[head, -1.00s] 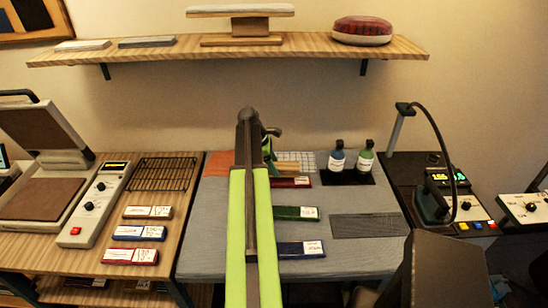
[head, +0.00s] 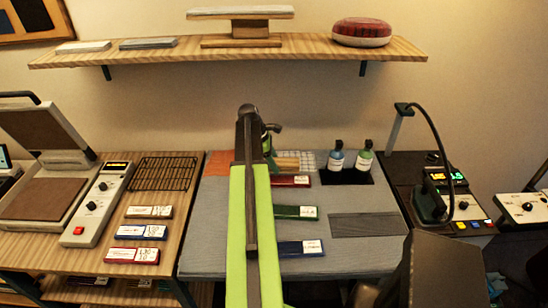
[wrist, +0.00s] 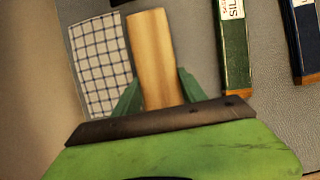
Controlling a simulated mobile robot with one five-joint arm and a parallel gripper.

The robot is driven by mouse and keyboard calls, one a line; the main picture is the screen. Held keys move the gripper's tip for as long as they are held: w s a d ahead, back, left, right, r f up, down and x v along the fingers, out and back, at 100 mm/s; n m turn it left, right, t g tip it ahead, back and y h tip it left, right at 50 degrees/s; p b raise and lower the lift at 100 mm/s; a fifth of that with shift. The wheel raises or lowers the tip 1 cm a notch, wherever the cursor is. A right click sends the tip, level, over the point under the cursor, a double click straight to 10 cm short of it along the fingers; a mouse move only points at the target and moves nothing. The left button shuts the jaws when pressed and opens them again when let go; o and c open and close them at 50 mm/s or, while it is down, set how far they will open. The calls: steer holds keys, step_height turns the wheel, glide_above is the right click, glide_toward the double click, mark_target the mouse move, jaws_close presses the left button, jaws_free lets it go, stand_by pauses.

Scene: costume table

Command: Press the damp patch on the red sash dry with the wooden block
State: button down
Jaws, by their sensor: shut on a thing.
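My gripper (wrist: 158,92) has green fingers shut on the wooden block (wrist: 152,55), a pale, straight-grained piece that points away from the wrist. In the wrist view the block lies just right of a checked cloth (wrist: 98,62). I cannot tell whether the block touches the surface below. In the head view my arm hides most of the gripper and block. I cannot make out the red sash or a damp patch for certain; an orange-red cloth (head: 218,164) lies at the back left of the grey table.
The grey table (head: 215,230) holds red (head: 288,181), green (head: 294,212) and blue (head: 300,248) labelled bars, a dark mesh mat (head: 366,224) and two bottles (head: 364,162) at the back. A press (head: 45,185) and wire rack (head: 163,173) stand left. A wall shelf (head: 230,48) hangs above.

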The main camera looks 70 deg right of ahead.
steer(key=shift+r+p, duration=1.05)
steer(key=shift+r, duration=0.05)
steer(key=shift+s, duration=0.1)
stand_by(0.4)
